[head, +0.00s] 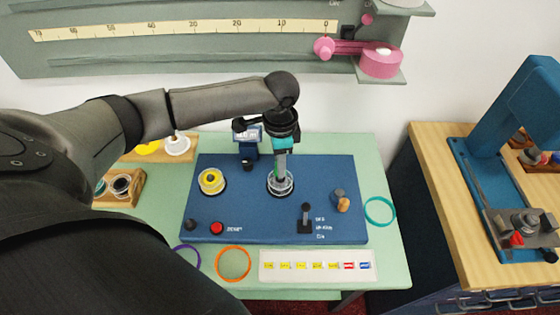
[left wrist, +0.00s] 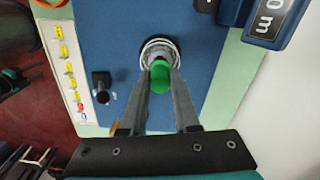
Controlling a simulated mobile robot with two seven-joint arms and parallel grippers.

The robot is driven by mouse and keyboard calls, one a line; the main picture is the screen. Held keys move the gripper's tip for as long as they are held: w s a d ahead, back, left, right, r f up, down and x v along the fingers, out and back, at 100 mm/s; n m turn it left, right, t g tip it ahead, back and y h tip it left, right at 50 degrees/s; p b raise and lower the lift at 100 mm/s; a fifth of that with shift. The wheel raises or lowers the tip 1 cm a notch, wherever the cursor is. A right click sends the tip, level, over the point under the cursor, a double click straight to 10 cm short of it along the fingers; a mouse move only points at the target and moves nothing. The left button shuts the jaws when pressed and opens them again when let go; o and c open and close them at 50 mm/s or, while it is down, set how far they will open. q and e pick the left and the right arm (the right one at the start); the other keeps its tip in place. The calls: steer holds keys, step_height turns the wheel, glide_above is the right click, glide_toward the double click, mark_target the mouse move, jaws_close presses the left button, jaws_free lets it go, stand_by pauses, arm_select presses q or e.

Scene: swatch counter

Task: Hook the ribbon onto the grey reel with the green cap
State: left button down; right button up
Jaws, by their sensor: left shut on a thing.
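My left gripper (head: 281,172) points down at the blue panel, over a pale ring-shaped reel seat (head: 281,189). In the left wrist view its two fingers (left wrist: 160,72) close around a thing with a bright green cap (left wrist: 160,76). The cap sits between the fingertips, in line with the pale round seat (left wrist: 158,47) beyond. Grey body below the cap is mostly hidden, and I cannot tell whether it touches the seat. I cannot make out a ribbon for certain. My right gripper does not show.
A yellow reel (head: 211,181) stands on the blue panel (head: 250,228), with a red button (head: 217,228) and a black lever (head: 305,218). Orange (head: 233,277) and teal (head: 366,212) rings lie nearby. A label strip (head: 300,277) lies in front.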

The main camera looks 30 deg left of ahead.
arm_select(q)
steer(key=shift+f, duration=0.2)
steer(key=shift+f+b, duration=0.45)
steer(key=shift+f, duration=0.65)
steer(key=c, duration=0.6)
jaws_free()
steer(key=shift+o, duration=0.2)
steer(key=shift+r, duration=0.1)
step_height(320, 180, up, 7)
steer(key=p, duration=0.9)
